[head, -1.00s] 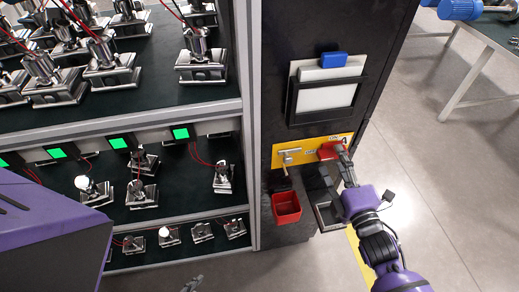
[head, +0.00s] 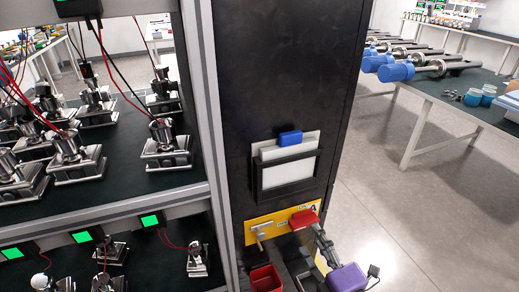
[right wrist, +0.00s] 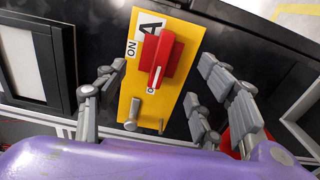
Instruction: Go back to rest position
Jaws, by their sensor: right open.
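A red rotary switch (head: 303,219) sits on a yellow panel (head: 254,238) on the black cabinet. In the right wrist view the red switch (right wrist: 167,60) carries a white pointer mark, and the yellow plate (right wrist: 134,84) shows an "ON" label and a metal handle. My right gripper (head: 320,240) is open and empty just below and in front of the switch. In the right wrist view its fingers (right wrist: 160,92) stand apart on both sides of the switch; I cannot tell whether any finger touches it. My left gripper is not in view.
A shelf rack (head: 200,90) with metal fixtures, wires and green-lit boxes stands at left. A document holder (head: 288,172) is on the cabinet, with a red bin (head: 265,278) below. A table (head: 460,105) with blue-ended parts stands at right; floor (head: 400,210) between is clear.

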